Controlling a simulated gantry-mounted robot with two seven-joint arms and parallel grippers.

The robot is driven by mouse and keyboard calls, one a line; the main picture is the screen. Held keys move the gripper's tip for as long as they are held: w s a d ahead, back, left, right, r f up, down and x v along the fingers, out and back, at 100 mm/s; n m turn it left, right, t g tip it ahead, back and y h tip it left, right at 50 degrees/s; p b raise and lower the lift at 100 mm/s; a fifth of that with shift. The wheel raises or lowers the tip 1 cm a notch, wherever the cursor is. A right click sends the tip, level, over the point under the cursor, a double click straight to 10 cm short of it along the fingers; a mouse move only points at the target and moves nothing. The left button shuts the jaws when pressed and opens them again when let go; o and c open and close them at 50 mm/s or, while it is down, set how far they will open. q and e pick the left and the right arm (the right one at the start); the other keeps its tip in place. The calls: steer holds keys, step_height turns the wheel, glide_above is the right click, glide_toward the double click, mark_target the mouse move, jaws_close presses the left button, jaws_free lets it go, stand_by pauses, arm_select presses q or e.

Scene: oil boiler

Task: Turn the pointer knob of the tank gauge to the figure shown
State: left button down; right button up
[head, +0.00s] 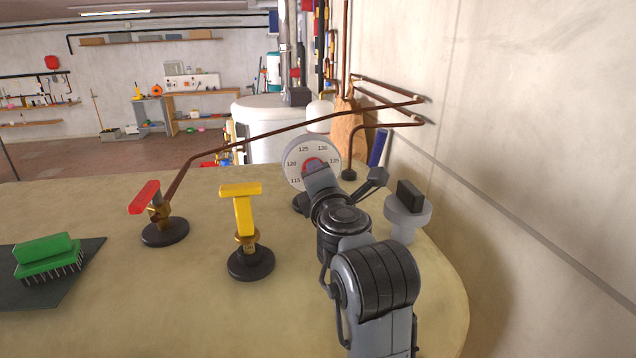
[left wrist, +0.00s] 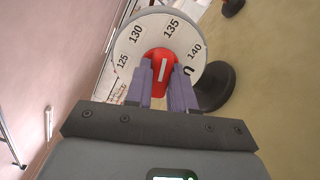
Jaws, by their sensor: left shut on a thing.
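The tank gauge (head: 297,148) is a round pale dial with black figures on a dark foot, at the far side of the table. Its red pointer knob (head: 312,163) is partly hidden by my left gripper (head: 314,170) in the head view. In the left wrist view, the fingers of my left gripper (left wrist: 163,72) are shut on either side of the red knob (left wrist: 159,64). The knob's white mark runs nearly upright in that view, lining up between 130 and 135, nearer 135. The dial (left wrist: 124,47) shows 125 to 140 there. My right gripper is not in view.
A red-handled valve (head: 146,197) and a yellow-handled valve (head: 243,210) stand left of the gauge. A green brush (head: 45,258) lies on a dark mat (head: 85,265). A grey knob-topped post (head: 408,215) stands right of my arm, near the wall. The front table middle is clear.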

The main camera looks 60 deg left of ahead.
arm_select(q)
steer(key=n+b, duration=1)
steer(key=b, duration=0.3)
steer(key=shift+s+f+n, duration=0.1)
steer(key=shift+f+n, duration=0.05)
steer(key=shift+n, duration=0.15)
steer(key=shift+n+b, duration=0.35)
steer(key=shift+n, duration=0.05)
steer(key=n+b, duration=0.2)
steer(key=n, duration=0.1)
steer(key=shift+n, duration=0.3)
steer(key=shift+s+r+n+b, duration=0.1)
steer(key=shift+r+n+b, duration=0.1)
steer(key=shift+n+b, duration=1.15)
steer(key=shift+n+p, duration=0.3)
steer(key=shift+n, duration=0.25)
steer(key=c, duration=1)
jaws_free()
steer(key=shift+o, duration=0.2)
